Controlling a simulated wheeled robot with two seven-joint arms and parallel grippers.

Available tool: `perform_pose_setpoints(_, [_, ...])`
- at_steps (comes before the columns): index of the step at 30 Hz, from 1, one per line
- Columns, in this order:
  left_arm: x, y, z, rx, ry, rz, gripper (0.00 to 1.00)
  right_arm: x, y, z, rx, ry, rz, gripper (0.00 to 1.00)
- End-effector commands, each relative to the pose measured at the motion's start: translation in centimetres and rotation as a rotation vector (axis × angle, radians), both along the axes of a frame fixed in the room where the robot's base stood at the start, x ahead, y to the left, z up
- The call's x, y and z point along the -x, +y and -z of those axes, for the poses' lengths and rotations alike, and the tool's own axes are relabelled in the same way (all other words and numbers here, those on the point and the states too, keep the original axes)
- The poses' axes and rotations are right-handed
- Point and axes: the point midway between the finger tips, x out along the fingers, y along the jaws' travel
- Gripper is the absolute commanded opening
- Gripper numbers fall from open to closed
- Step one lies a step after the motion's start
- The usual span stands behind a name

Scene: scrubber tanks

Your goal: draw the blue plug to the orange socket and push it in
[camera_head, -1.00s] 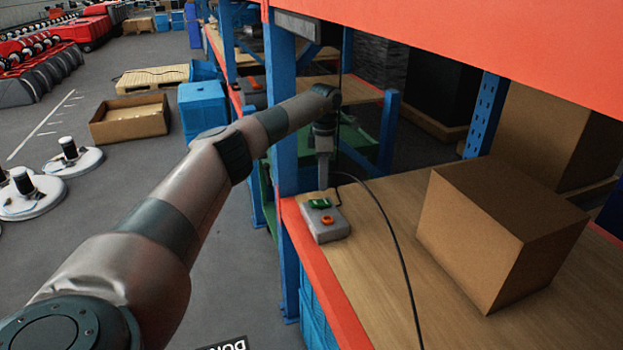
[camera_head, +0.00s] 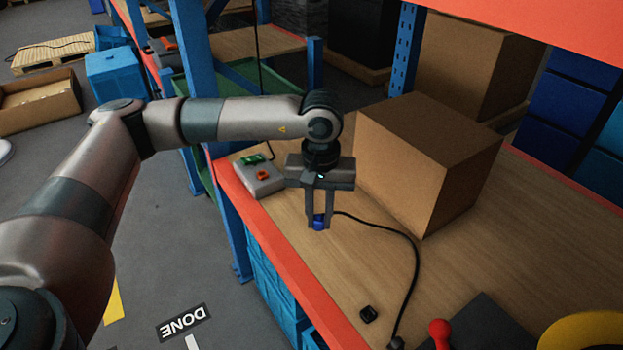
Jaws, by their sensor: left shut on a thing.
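The blue plug (camera_head: 319,222) is between the fingertips of my left gripper (camera_head: 319,221), which is shut on it and points down over the wooden shelf. A black cable (camera_head: 405,237) runs from the plug to the right and curves toward the front of the shelf. The orange socket (camera_head: 263,174) sits on a grey box (camera_head: 258,183) near the shelf's left edge, to the left of and behind the gripper. A green socket (camera_head: 252,159) is on the same box, behind the orange one. My right gripper is not in view.
A large cardboard box (camera_head: 420,170) stands close to the right of my left gripper. A small black piece (camera_head: 368,314), a red knob (camera_head: 439,330) and a yellow round thing (camera_head: 585,332) lie at the front right. Bare shelf wood (camera_head: 290,255) is in front of the gripper.

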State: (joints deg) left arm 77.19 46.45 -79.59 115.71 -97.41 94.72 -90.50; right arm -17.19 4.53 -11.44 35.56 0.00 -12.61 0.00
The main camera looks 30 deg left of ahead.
Motion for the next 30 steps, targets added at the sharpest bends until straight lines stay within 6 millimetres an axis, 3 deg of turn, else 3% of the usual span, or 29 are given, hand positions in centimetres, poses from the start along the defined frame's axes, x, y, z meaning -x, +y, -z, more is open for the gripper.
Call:
perform_pose_setpoints(3, [3.7, -1.3, 0.2, -0.001, 0.000, 0.173, 0.00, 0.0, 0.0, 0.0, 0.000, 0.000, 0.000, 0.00])
perform_pose_setpoints(10, [7.6, -2.3, 0.4, 0.000, 0.000, 0.354, 0.00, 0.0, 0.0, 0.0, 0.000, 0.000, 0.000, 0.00])
perform_pose_setpoints(30, [8.0, -2.4, 0.4, 0.000, -0.001, 0.373, 0.00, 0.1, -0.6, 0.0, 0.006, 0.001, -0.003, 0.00])
